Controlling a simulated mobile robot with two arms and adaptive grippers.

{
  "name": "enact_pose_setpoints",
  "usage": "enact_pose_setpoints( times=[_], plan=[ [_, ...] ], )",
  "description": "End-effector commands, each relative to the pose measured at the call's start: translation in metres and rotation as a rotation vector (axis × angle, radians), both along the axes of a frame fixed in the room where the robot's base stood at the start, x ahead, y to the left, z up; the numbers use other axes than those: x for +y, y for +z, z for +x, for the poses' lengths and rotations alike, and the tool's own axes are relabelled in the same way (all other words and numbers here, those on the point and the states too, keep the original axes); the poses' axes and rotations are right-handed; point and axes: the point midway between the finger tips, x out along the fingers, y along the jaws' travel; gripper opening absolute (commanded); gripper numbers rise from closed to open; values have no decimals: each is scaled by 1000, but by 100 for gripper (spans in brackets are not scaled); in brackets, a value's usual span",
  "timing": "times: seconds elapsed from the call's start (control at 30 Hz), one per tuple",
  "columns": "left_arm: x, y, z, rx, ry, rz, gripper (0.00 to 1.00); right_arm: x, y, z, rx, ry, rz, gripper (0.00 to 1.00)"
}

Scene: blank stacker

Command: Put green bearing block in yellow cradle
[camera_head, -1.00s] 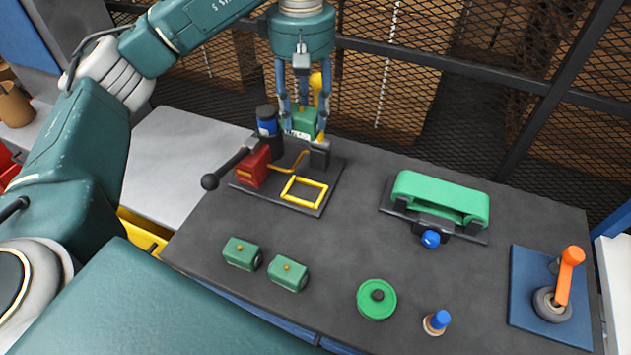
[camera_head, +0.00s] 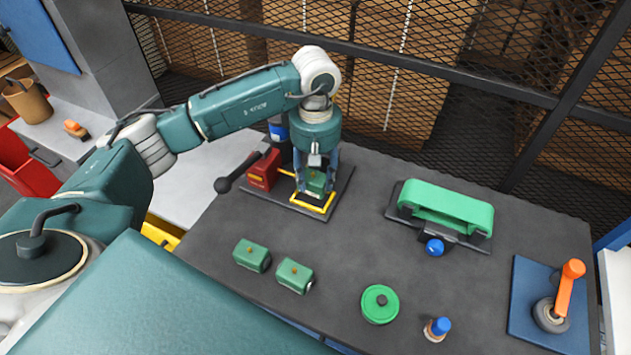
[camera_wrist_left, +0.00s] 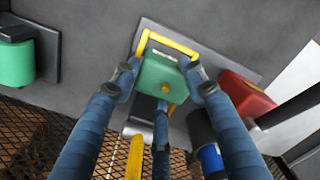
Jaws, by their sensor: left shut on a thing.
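My left gripper (camera_head: 317,184) is shut on a green bearing block (camera_head: 316,181) with a small brass knob. In the left wrist view the block (camera_wrist_left: 161,82) sits between the gripper fingers (camera_wrist_left: 160,90). The block is over the yellow cradle (camera_head: 319,208), a yellow frame on a dark plate. In the left wrist view the cradle (camera_wrist_left: 172,42) shows past the block's far edge. Whether the block touches the cradle cannot be told. My right gripper is not in view.
A red block (camera_head: 265,170) with a black lever (camera_head: 235,174) stands left of the cradle. Two other green blocks (camera_head: 251,255) (camera_head: 295,275) lie in front. A green belt unit (camera_head: 445,211), green disc (camera_head: 380,304), blue-topped peg (camera_head: 437,328) and orange-handled lever (camera_head: 567,290) stand to the right.

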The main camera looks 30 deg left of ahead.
Motion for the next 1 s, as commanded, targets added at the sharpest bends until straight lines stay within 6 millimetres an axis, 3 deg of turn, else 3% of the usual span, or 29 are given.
enact_pose_setpoints(
  times=[0.23, 0.63, 0.67, 0.73, 1.0],
  plan=[
    [0, -30, -1, 1, 0, 0, 0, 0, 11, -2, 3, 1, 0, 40],
    [0, -35, 0, -1, -1, -1, 0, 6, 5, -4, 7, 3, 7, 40],
    [0, -36, -1, 2, -1, 0, 44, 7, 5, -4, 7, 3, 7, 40],
    [0, -35, -1, 2, 0, 0, 58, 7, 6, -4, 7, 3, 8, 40],
    [0, -35, -1, 2, 0, 0, 61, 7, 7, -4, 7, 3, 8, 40]
  ],
)
